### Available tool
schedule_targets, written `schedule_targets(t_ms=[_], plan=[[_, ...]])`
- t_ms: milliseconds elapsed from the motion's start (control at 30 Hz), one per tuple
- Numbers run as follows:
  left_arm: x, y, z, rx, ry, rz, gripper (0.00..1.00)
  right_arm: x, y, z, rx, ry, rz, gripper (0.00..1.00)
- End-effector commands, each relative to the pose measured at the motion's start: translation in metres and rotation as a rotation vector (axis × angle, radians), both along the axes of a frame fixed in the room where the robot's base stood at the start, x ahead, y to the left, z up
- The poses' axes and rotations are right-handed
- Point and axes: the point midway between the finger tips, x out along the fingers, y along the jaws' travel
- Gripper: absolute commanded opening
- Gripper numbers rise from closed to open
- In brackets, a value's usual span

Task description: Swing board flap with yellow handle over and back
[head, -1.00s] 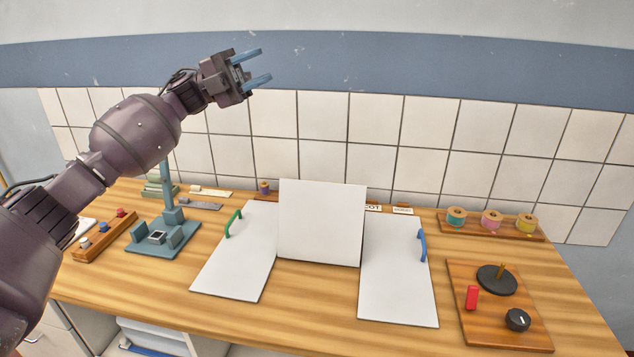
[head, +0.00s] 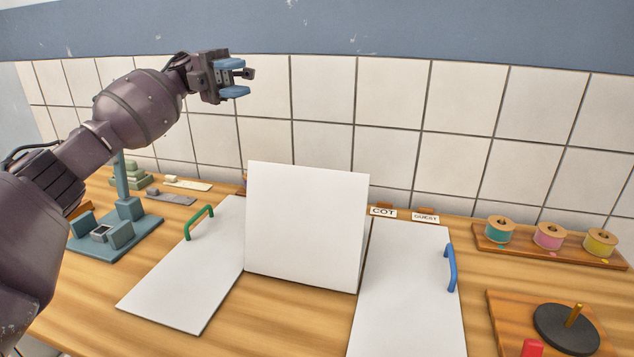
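A large white board flap (head: 305,225) stands nearly upright in the middle of the table. No yellow handle shows on the face turned to me. A white panel with a green handle (head: 199,222) lies flat at its left. A white panel with a blue handle (head: 451,267) lies flat at its right. My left gripper (head: 238,77) is open and empty, raised in front of the wall tiles, above and left of the upright flap and apart from it. My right gripper is not in view.
Labels reading COT (head: 383,212) and GUEST (head: 425,217) stand behind the boards. A spool rack (head: 560,254) is at the back right, a wooden board with a dark disc (head: 568,330) at the front right. A teal stand (head: 115,243) is at the left, below my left arm.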

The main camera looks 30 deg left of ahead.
Motion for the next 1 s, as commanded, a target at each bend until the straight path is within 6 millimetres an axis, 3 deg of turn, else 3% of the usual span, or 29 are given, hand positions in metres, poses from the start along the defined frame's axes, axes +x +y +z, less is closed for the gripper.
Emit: schedule_targets(t_ms=[33, 100, 200, 333, 467, 667, 1000], plan=[[0.018, 0.000, -0.050, 0.000, 0.058, 0.000, 0.38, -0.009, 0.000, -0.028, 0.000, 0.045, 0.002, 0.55], [0.029, 0.000, -0.084, 0.000, 0.098, 0.000, 0.38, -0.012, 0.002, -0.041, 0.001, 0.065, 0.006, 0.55], [0.042, 0.000, -0.126, 0.000, 0.148, 0.001, 0.38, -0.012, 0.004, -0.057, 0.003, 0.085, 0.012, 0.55], [0.051, 0.000, -0.161, 0.000, 0.191, 0.000, 0.38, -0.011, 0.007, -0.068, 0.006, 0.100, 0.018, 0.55], [0.055, 0.000, -0.176, 0.000, 0.208, 0.001, 0.38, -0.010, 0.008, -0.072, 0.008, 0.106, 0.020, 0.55], [0.053, -0.012, -0.174, 0.000, 0.206, -0.001, 0.38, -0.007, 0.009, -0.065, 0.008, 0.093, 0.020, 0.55], [0.045, -0.067, -0.171, -0.001, 0.206, -0.003, 0.38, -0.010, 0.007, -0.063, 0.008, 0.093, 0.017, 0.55]])
